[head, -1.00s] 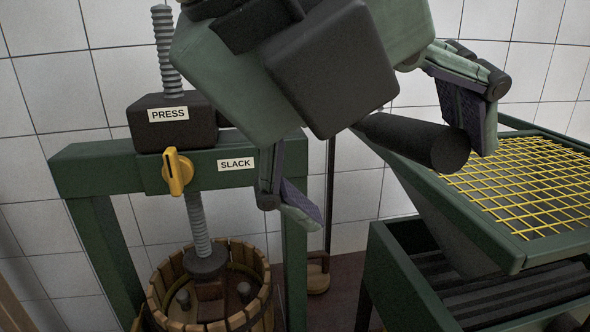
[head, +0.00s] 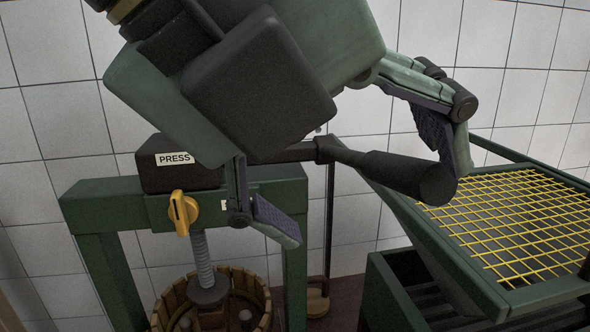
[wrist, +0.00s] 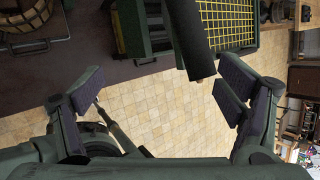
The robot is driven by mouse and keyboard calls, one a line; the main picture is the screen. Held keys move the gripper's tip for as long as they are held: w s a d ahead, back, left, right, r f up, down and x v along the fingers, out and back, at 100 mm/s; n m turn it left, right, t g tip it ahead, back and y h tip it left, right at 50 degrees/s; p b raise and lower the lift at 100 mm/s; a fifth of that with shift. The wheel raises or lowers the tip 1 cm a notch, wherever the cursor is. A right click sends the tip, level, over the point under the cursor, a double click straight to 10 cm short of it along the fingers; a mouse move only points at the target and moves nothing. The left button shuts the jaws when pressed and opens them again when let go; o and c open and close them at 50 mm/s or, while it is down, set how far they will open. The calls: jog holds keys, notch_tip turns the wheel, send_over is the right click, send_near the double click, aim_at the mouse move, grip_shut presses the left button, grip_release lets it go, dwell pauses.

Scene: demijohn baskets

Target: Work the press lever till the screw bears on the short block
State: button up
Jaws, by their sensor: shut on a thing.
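The press lever's dark handle (head: 405,175) sticks out from a dark bar at the press head (head: 180,178). In the wrist view the handle (wrist: 188,38) lies nearer the right finger, and contact is hard to see. The grey screw (head: 202,258) runs down to a dark round foot (head: 208,292) inside the slatted basket. The short block (head: 211,319) is partly visible under the foot; whether they touch is unclear.
A yellow pointer knob (head: 183,212) is on the green press frame (head: 100,205); the label beside it is mostly hidden by my gripper. The wooden basket (head: 262,300) is below. A green hopper with yellow mesh (head: 510,225) stands close at the right. Tiled wall behind.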

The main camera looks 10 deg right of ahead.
jog(key=a, duration=0.1)
jog(key=a+r, duration=0.1)
jog(key=a, duration=0.1)
jog(key=a+p, duration=0.1)
jog(key=shift+s+a+r, duration=0.2)
jog(key=shift+a+r, duration=0.15)
jog(key=shift+r, duration=0.05)
jog(key=c, duration=0.5)
jog(key=shift+w+a+r+p, duration=0.1)
jog(key=shift+a+r+p, duration=0.2)
jog(key=shift+r+p, duration=0.5)
jog(key=shift+w+a+r+p, duration=0.1)
jog(key=shift+a+r+p, duration=0.2)
jog(key=shift+r+p, duration=0.5)
jog(key=shift+a+r+p, duration=0.3)
jog(key=shift+r+p, duration=0.4)
jog(key=shift+p, duration=0.2)
